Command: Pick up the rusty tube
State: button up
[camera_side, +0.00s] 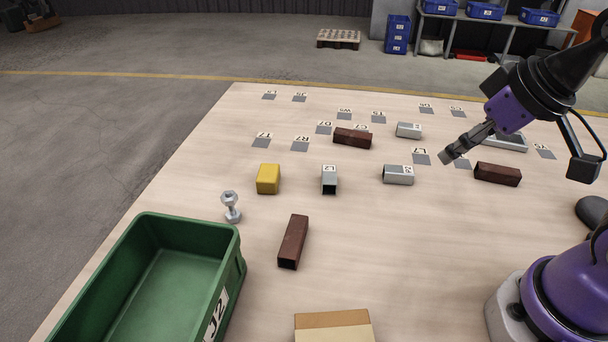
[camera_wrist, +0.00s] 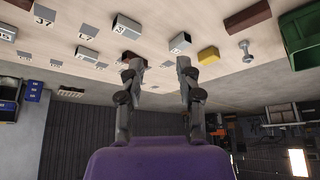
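Three rusty brown square tubes lie on the table in the side view: one at the front centre (camera_side: 293,241), one farther back (camera_side: 352,138) and one at the right (camera_side: 497,173). The wrist view shows one rusty tube at the top (camera_wrist: 247,17) and part of another (camera_wrist: 128,56) behind the left finger. My gripper (camera_side: 447,157) is in the air left of the right-hand tube, apart from it. In the wrist view its fingers (camera_wrist: 158,66) are spread with nothing between them. That view is tilted, with the table at its top.
Grey metal tubes (camera_side: 398,175), (camera_side: 329,181), (camera_side: 408,130) lie among labelled grey squares. A yellow block (camera_side: 268,179) and a bolt (camera_side: 231,207) lie left of centre. A green bin (camera_side: 234,262) is at front left, a cardboard box (camera_side: 333,327) at the front edge.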

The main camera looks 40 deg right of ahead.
jog(key=o, duration=0.5)
jog(key=m+g+h, duration=0.3)
jog(key=m+g, duration=0.6)
jog(key=m, duration=2)
send_over(498, 168)
jog(key=w+a, duration=0.1)
jog(key=w, duration=0.1)
notch_tip(498, 168, down, 12)
jog(key=shift+a+r, duration=0.1)
jog(key=shift+r, duration=0.05)
jog(key=shift+x, duration=2.65)
